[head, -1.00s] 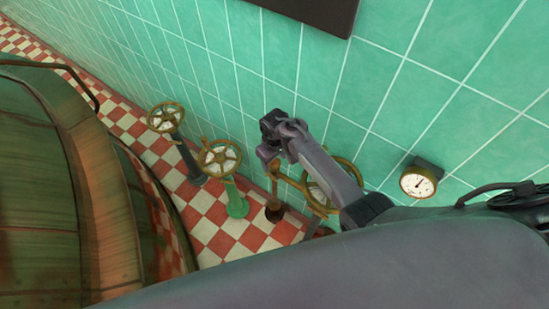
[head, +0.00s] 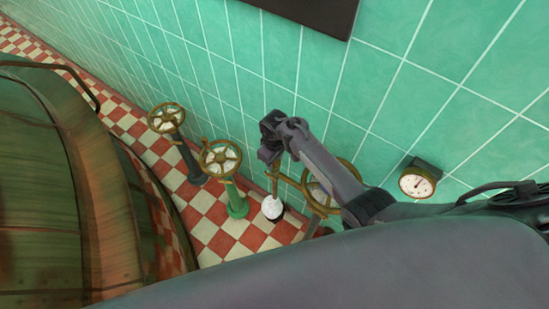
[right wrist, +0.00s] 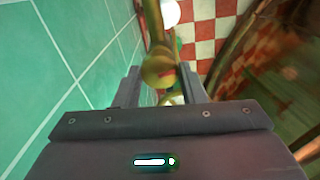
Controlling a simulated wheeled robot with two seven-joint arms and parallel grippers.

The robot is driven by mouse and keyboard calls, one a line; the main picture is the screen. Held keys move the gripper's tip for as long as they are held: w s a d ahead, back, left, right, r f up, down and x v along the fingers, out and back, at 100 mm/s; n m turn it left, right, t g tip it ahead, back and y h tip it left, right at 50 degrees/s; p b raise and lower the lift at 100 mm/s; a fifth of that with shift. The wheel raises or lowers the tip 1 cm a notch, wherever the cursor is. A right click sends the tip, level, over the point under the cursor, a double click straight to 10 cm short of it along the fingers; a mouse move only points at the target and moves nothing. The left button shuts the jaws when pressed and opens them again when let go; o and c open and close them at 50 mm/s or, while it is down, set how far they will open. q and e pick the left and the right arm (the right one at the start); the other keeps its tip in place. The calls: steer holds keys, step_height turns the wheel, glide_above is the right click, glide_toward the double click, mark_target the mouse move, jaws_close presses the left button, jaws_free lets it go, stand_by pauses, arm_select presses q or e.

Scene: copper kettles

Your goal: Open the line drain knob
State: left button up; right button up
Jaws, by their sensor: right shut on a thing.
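The line drain knob (right wrist: 158,70) is a small rounded brass piece on a brass pipe, between the fingers of my right gripper (right wrist: 160,88) in the right wrist view. My right gripper (head: 270,157) is shut on it and reaches down to it beside the tiled wall in the head view. The thin upright pipe (head: 275,182) runs down below the gripper. At its foot a bright white patch (head: 272,208) fills a dark cup, and it also shows in the right wrist view (right wrist: 170,12). The gripper hides most of the knob in the head view. My left gripper is not in view.
A large brass handwheel (head: 345,182) stands partly behind my right arm. A green-post handwheel (head: 221,158) and a dark-post handwheel (head: 167,118) stand to the left. A gauge (head: 418,181) is on the wall. A big copper kettle (head: 45,190) fills the left side.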

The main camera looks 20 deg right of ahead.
steer(key=n, duration=0.4)
steer(key=shift+p, duration=0.4)
steer(key=n, duration=0.8)
steer(key=shift+n+b, duration=0.3)
steer(key=shift+b, duration=0.05)
steer(key=shift+n+b, duration=0.45)
steer(key=shift+n, duration=1.15)
steer(key=o, duration=1)
steer(key=shift+r, duration=0.1)
